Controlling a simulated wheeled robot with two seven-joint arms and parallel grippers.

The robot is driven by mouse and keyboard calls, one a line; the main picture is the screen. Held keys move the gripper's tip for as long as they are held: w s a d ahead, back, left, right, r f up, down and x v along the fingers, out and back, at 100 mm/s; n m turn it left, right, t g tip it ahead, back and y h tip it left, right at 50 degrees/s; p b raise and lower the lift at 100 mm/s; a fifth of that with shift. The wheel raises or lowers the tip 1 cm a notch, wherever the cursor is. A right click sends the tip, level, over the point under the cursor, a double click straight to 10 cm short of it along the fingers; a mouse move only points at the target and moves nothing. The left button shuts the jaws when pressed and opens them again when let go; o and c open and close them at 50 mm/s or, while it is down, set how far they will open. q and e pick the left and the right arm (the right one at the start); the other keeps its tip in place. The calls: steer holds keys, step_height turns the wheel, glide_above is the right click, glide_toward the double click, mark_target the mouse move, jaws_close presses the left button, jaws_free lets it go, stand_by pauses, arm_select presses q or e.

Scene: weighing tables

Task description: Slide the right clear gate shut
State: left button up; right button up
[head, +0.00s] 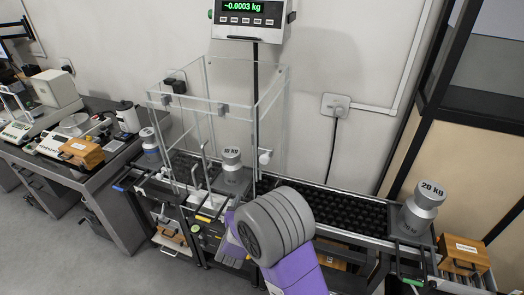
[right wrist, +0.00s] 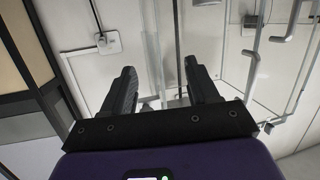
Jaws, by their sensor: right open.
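The clear weighing enclosure (head: 222,108) stands over the roller line, with a steel weight (head: 232,170) inside. The right clear gate (head: 272,112) looks like the upright panel on its right side, with a white knob (head: 265,157) low by its edge. How far it is open I cannot tell. My right gripper (right wrist: 160,68) is open and empty; a clear panel edge (right wrist: 155,45) shows beyond and between its fingers, with no contact visible. In the head view my purple and grey right arm largely hides that gripper, low in front of the enclosure. My left gripper is not seen.
A scale display (head: 245,20) hangs above. A 20 kg weight (head: 421,210) stands on the right end of the roller line (head: 340,206). A wooden box (head: 463,256) is beyond it. A side bench (head: 75,165) with instruments is at left. A wall outlet (head: 336,106) has a hanging cable.

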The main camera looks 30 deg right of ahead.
mark_target(264, 161)
step_height(264, 161, up, 11)
steer(key=s+d+m+h+p, duration=0.1)
steer(key=d+m+h, duration=0.1)
steer(key=m+h, duration=0.15)
steer(key=shift+g+h, duration=0.3)
steer(key=shift+h, duration=0.15)
steer(key=x, duration=0.7)
steer(key=shift+d, duration=0.15)
steer(key=shift+c, duration=0.2)
jaws_close()
steer(key=shift+b, duration=0.3)
